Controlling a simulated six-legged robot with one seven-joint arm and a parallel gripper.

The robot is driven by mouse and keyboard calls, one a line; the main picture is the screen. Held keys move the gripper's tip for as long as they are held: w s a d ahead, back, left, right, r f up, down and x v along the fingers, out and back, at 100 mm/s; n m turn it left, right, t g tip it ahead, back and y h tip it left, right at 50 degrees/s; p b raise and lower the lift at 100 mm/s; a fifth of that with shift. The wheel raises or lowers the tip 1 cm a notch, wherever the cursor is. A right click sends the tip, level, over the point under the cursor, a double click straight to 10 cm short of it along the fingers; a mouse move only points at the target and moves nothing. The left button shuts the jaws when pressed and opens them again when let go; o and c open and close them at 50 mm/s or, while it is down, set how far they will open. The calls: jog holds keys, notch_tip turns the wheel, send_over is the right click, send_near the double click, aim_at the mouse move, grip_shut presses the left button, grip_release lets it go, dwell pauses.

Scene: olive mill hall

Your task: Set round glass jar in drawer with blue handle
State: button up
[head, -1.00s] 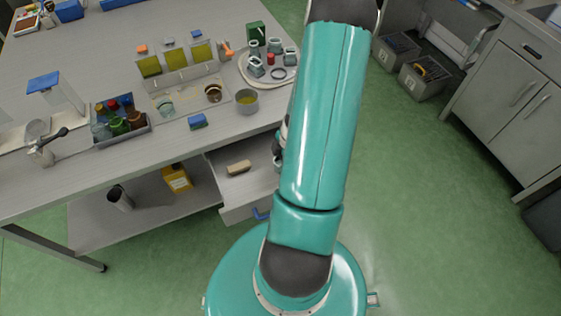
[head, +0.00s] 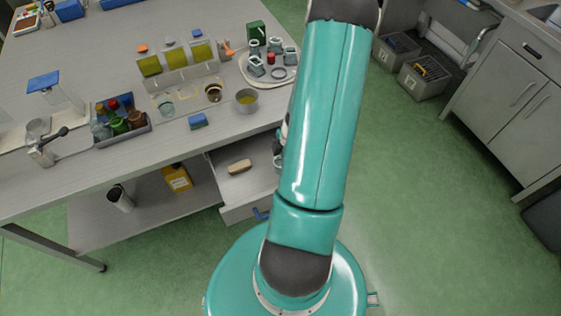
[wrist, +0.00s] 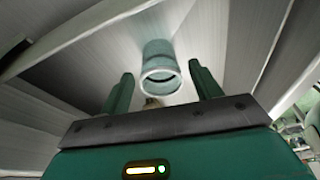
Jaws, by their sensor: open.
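The round glass jar (wrist: 160,58) is pale blue-green with an open round mouth. In the wrist view it is just ahead of and between the fingers of my gripper (wrist: 160,72), which are open with a visible gap on each side of it. The pulled-out grey drawer (head: 232,188) with the blue handle (head: 262,214) is under the bench top in the head view. A small part of the jar (head: 278,163) shows there at the drawer's right side, beside my arm. My arm hides most of the jar and the gripper in that view.
A tan block (head: 240,166) lies in the drawer, left of the jar. Above, the bench holds a metal bowl (head: 247,106), a blue sponge-like block (head: 198,121) and a round tray (head: 243,72) with several jars. A yellow container (head: 177,178) stands on the lower shelf.

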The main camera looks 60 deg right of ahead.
jog(key=v, duration=1.1)
jog(key=w+a+r+m+h, duration=0.1)
jog(key=w+a+r+m, duration=0.1)
jog(key=w+a+r, duration=0.55)
jog(key=w+a+r+m+t+h, duration=0.15)
jog(key=a+r+m, duration=0.35)
jog(key=a+r, duration=1.2)
jog(key=s+a+r+m+t, duration=0.2)
jog(key=s+a+r, duration=0.3)
jog(key=a, duration=0.3)
jog(key=shift+a+r+m, duration=0.2)
jog(key=shift+r+m, duration=0.2)
jog(key=shift+m, duration=0.3)
jog(key=shift+s, duration=0.1)
